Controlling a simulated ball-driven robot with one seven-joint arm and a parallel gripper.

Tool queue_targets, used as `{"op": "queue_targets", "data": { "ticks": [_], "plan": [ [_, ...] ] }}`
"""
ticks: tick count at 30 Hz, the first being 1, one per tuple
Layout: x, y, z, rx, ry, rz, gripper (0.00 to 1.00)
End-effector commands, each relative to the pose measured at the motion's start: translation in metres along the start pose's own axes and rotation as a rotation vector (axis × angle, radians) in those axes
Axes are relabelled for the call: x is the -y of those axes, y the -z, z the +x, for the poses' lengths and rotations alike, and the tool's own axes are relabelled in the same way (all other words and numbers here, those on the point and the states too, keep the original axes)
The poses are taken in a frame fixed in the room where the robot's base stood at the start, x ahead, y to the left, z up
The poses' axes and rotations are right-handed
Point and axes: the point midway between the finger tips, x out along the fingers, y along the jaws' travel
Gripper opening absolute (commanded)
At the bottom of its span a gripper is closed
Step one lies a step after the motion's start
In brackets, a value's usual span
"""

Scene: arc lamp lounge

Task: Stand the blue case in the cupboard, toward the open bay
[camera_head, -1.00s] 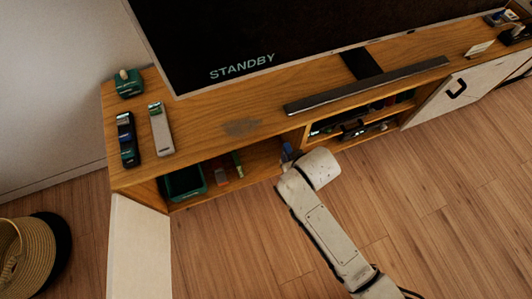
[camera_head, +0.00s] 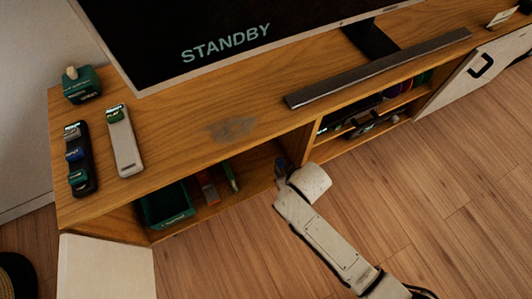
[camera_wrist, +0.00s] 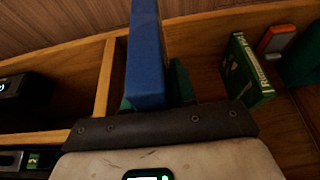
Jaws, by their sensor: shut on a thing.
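The blue case (camera_wrist: 147,60) stands out from my gripper (camera_wrist: 160,112) in the wrist view, upright in the picture, beside a wooden divider. My gripper is shut on it; the fingers are mostly hidden behind the dark wrist plate. In the head view my gripper (camera_head: 281,170) is at the front of the cupboard (camera_head: 215,160), by the divider between the left bay and the middle shelves. Only a small blue part of the case shows there. The left bay is open and holds a green bin (camera_head: 167,204), a red item (camera_head: 208,187) and a green case (camera_head: 231,177).
An open white door (camera_head: 105,268) stands at the left bay's left end. In the wrist view, a green case (camera_wrist: 246,72) stands right of the blue case.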

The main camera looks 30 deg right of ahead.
Motion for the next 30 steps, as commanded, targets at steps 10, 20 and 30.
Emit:
{"op": "queue_targets", "data": {
  "ticks": [10, 20, 30],
  "plan": [
    [0.001, 0.081, 0.038, -0.004, 0.002, 0.004, 0.0],
    [0.0, 0.126, 0.054, 0.0, 0.002, 0.002, 0.0],
    [0.0, 0.115, 0.083, 0.002, 0.001, 0.001, 0.0]
  ]
}}
